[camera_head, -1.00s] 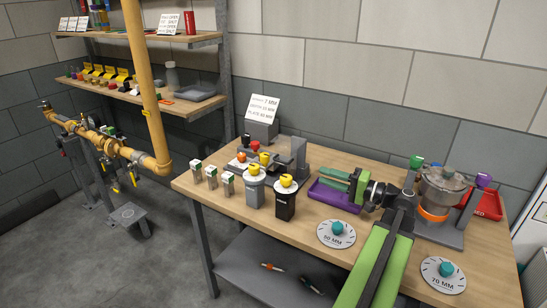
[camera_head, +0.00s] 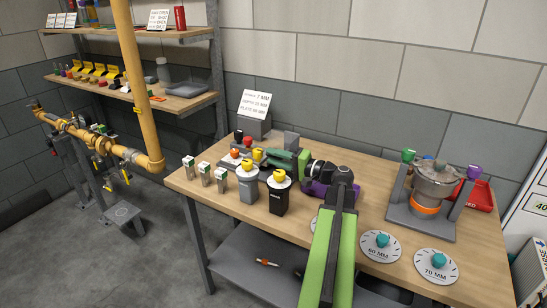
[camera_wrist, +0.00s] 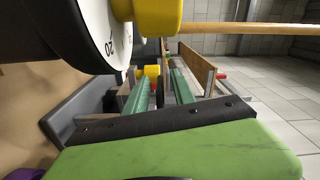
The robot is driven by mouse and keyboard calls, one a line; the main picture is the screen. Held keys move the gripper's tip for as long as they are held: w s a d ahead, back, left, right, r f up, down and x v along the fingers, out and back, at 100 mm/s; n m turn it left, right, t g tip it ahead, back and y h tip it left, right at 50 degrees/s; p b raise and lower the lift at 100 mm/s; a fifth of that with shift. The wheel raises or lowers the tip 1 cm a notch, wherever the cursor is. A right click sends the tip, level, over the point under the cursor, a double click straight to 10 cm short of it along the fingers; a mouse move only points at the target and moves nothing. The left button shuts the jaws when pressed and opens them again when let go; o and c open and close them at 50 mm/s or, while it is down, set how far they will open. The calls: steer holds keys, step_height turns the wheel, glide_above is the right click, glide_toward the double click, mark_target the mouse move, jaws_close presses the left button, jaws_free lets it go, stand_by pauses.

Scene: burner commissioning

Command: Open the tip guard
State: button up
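I cannot single out the tip guard for certain. A grey fixture stands at the back left of the bench; its upright block (camera_head: 291,141) shows behind my gripper, and an orange-red knob (camera_head: 234,154) and a yellow part (camera_head: 257,154) show near its left end. My gripper (camera_head: 262,157) reaches leftward, low over this fixture, and hides much of it. In the wrist view my gripper's two green fingers (camera_wrist: 164,82) are apart, with a dark thin piece and a yellow part (camera_wrist: 151,71) seen between and beyond them. I cannot tell whether they touch anything.
A white dial (camera_wrist: 97,32) with a yellow knob (camera_wrist: 158,16) is close at the wrist view's upper left. Two dial-topped canisters (camera_head: 247,187) (camera_head: 279,197) stand in front of the fixture. A purple tray (camera_head: 318,190) lies under my wrist. A pot (camera_head: 438,182) stands right.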

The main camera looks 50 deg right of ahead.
steer(key=shift+w+a, duration=0.1)
steer(key=shift+w, duration=0.3)
jaws_close()
stand_by(1.2)
